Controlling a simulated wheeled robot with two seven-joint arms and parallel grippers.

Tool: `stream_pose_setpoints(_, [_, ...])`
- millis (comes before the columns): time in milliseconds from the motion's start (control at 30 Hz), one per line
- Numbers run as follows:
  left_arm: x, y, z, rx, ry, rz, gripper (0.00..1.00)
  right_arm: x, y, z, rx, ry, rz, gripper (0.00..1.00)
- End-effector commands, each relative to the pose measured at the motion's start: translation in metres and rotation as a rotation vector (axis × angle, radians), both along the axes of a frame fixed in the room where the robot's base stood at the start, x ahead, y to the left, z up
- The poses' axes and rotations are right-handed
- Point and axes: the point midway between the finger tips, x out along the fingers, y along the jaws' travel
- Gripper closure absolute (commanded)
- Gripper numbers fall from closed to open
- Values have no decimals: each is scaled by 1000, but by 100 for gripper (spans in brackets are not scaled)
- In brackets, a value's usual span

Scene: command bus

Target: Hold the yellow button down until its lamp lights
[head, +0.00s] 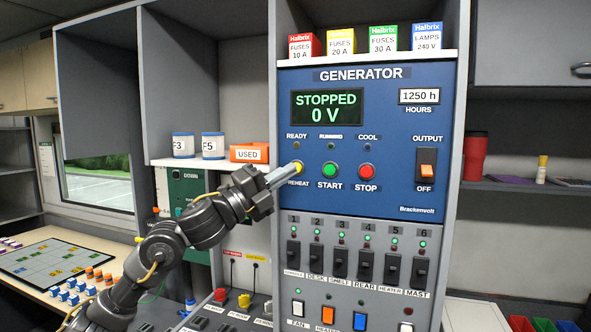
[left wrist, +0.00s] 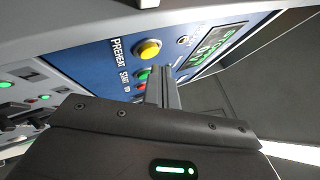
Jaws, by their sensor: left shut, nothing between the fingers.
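The yellow button (head: 298,168), labelled PREHEAT, is on the blue generator panel (head: 425,110), left of the green START button (head: 330,170) and red STOP button (head: 366,171). The READY lamp (head: 297,146) above it looks dark. My left gripper (head: 289,172) is shut and empty, its fingertips overlapping the yellow button's left edge in the head view. In the left wrist view the yellow button (left wrist: 149,50) shows whole, just beyond the fingertips (left wrist: 160,70). I cannot tell whether they touch; there seems to be a small gap. My right gripper is not in view.
The display (head: 327,107) reads STOPPED, 0 V. Several black breaker switches (head: 341,264) sit below the panel. An orange USED box (head: 249,153) stands on the shelf left of the panel, above my left wrist. The space before the panel's right half is clear.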

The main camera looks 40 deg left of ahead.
Motion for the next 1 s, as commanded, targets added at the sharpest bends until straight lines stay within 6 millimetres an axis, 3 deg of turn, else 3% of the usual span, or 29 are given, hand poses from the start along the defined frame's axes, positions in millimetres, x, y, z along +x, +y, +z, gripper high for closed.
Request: stream_pose_setpoints(1000, [9,3,0,-1,0,0,100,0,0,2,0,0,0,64])
